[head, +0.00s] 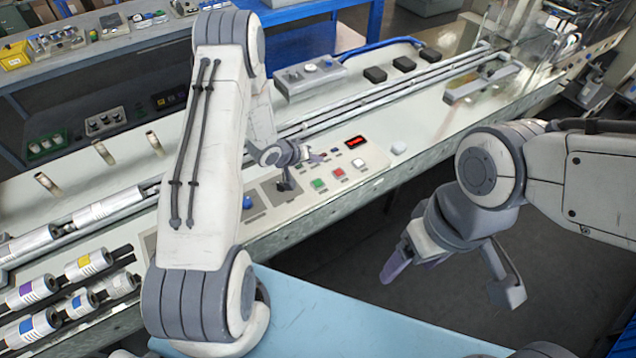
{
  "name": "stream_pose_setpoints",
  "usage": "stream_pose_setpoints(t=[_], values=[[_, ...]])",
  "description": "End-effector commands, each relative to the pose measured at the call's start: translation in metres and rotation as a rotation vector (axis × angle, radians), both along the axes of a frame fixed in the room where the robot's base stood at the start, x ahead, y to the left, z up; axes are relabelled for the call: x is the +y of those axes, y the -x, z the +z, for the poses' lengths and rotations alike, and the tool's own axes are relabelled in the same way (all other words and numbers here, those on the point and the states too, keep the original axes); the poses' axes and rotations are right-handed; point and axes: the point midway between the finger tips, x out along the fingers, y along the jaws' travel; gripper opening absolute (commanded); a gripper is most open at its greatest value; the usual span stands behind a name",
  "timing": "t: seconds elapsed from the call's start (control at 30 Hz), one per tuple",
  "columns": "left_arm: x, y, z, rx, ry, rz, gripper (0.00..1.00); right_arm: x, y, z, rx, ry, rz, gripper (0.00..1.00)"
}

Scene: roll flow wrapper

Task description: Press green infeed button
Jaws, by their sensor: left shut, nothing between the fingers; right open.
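A green button (318,184) sits on a pale control panel (345,186), just left of a red button (338,171) and a white button (358,163). My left gripper (304,158) is shut and empty. In the picture it appears just above and left of the green button; its exact height over the panel is hard to tell. The green button is fully visible, and I see no contact with it. My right gripper (452,278) is open and empty, away from the panel at the right, over the dark floor.
A red display (356,144) and a blue knob (247,202) are also on the panel. Metal rails (370,98) run behind it. Rolls (38,290) with coloured bands lie at left. A light blue surface (340,318) is in front.

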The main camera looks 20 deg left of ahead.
Motion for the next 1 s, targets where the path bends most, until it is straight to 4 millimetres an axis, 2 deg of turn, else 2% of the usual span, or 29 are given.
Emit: stream_pose_setpoints(t=[0.47,0.6,0.73,1.0], values=[[0.0,0.0,-0.064,0.001,-0.001,0.0,0.0,0.0,0.0,-0.059,0.001,0.0,-0.009,0.76],[0.0,0.001,-0.078,0.002,0.0,0.001,0.0,0.0,0.0,-0.068,0.001,0.0,-0.008,0.76],[0.0,0.0,-0.085,0.001,-0.001,0.0,0.0,0.0,0.0,-0.072,0.001,0.0,-0.007,0.76],[0.0,0.0,-0.084,0.0,-0.001,0.0,0.0,0.0,0.0,-0.072,0.001,0.0,-0.007,0.76]])
